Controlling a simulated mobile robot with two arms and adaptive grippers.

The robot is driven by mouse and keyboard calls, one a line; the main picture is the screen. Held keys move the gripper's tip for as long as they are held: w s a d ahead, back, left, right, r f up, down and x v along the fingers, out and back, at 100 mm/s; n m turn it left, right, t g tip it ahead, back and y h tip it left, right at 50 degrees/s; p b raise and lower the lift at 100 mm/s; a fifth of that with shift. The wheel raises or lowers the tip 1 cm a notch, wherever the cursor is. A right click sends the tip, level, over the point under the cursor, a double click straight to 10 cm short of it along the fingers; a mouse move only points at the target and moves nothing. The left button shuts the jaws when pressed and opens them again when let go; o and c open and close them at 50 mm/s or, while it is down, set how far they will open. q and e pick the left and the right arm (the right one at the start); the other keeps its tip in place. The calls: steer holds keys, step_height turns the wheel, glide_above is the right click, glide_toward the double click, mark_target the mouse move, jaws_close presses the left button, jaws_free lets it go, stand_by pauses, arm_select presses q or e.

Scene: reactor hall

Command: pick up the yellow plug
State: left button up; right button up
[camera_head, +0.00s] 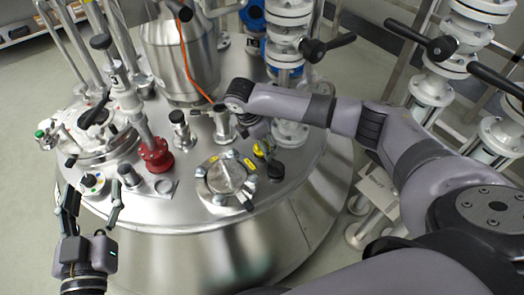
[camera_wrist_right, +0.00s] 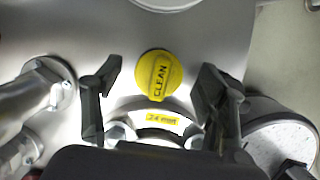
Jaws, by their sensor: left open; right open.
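The yellow plug (camera_wrist_right: 158,72) is round with a raised grip bar reading "CLEAN", and sits on the steel vessel top in the right wrist view. In the head view it shows as a small yellow patch (camera_head: 258,150), partly hidden by my right gripper. My right gripper (camera_wrist_right: 157,82) is open, one dark finger on each side of the plug with gaps between. In the head view my right gripper (camera_head: 268,158) points down at the lid, right of the round flange. My left gripper (camera_head: 94,198) is open and empty at the vessel's left front edge.
A clamped round flange (camera_head: 226,176) with yellow labels stands beside the plug. A red fitting (camera_head: 156,154), steel ports and pipes stand to the left. White flanged piping (camera_head: 289,75) with black handles rises close behind my right arm.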

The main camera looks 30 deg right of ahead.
steer(key=shift+d+f, duration=0.1)
steer(key=shift+f, duration=0.2)
arm_select(q)
steer(key=shift+r+t, duration=0.4)
steer(key=shift+r, duration=0.15)
arm_select(e)
steer(key=shift+c, duration=0.4)
steer(key=c, duration=1.1)
steer(key=shift+c, duration=0.2)
